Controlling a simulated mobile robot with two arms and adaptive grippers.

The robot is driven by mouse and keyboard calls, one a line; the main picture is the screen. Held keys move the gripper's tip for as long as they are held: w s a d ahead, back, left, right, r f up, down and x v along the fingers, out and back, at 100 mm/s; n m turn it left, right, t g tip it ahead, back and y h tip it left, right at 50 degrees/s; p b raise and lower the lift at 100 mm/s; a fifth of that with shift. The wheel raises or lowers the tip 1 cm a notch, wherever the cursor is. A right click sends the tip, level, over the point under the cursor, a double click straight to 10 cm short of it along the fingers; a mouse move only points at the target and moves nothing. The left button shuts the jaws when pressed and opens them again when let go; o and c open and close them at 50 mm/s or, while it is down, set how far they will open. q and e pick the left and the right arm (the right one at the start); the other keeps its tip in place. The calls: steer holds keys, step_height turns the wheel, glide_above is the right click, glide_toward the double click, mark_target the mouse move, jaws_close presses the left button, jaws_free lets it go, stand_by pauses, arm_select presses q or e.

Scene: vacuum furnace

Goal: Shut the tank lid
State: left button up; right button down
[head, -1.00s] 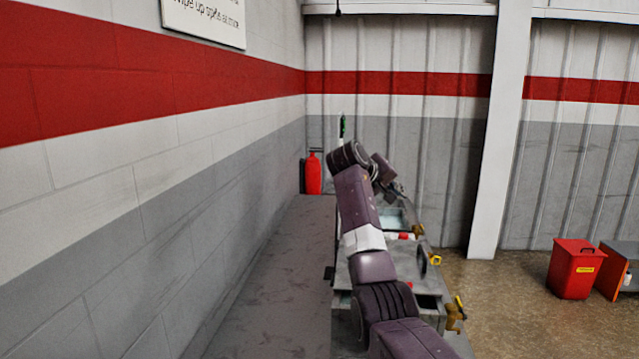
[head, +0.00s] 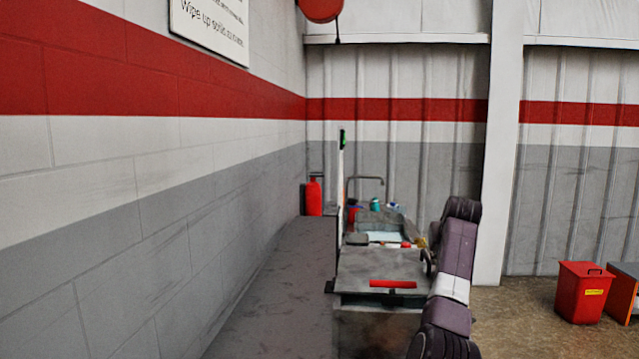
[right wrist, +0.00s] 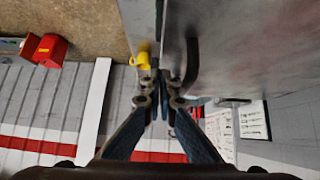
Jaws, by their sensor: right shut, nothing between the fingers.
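In the head view a grey tank-like unit has a flat grey top (head: 375,264), which I take to be the lid, lying about level. A red bar (head: 393,284) is at its front edge. In the right wrist view my right gripper (right wrist: 160,82) is shut and empty. Its tips are close to a dark bent handle (right wrist: 191,65) beside a large grey metal face (right wrist: 255,45). Contact cannot be told. My left gripper is out of view.
A yellow valve handle (right wrist: 141,61) is close to my right fingertips. Behind the grey top are a basin (head: 382,237) and small bottles. A wall runs along the left. A red bin (head: 580,292) stands on the floor at right.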

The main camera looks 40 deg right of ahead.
steer(key=shift+f, duration=0.7)
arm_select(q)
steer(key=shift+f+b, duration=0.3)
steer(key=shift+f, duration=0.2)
arm_select(e)
steer(key=shift+s+f, duration=0.1)
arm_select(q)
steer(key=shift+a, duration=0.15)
arm_select(e)
steer(key=shift+a+f, duration=0.15)
